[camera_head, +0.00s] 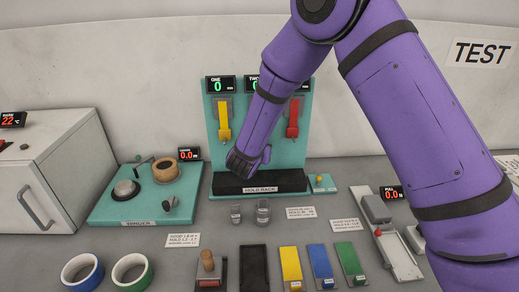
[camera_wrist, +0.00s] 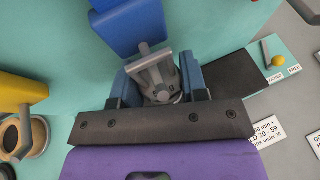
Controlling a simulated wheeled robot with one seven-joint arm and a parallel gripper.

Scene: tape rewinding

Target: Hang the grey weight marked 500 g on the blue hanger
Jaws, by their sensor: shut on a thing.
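My gripper (camera_wrist: 158,88) is shut on a grey weight (camera_wrist: 163,82) with a loop on top, in front of the hold rack. Its mark cannot be read. The blue hanger (camera_wrist: 128,22) is just beyond it in the wrist view, with a grey peg at its lower end close to the weight's loop. I cannot tell whether the loop is around the peg or only in front of it. In the head view my gripper (camera_head: 246,163) is at the rack's middle, and my arm hides the blue hanger and the held weight.
The yellow hanger (camera_head: 223,120) and red hanger (camera_head: 292,118) flank my gripper on the teal rack (camera_head: 213,150). A black pad (camera_head: 225,184) lies below. Two other grey weights (camera_head: 236,215) (camera_head: 263,211) stand on the table in front. A small lever with a yellow knob (camera_wrist: 278,61) is at right.

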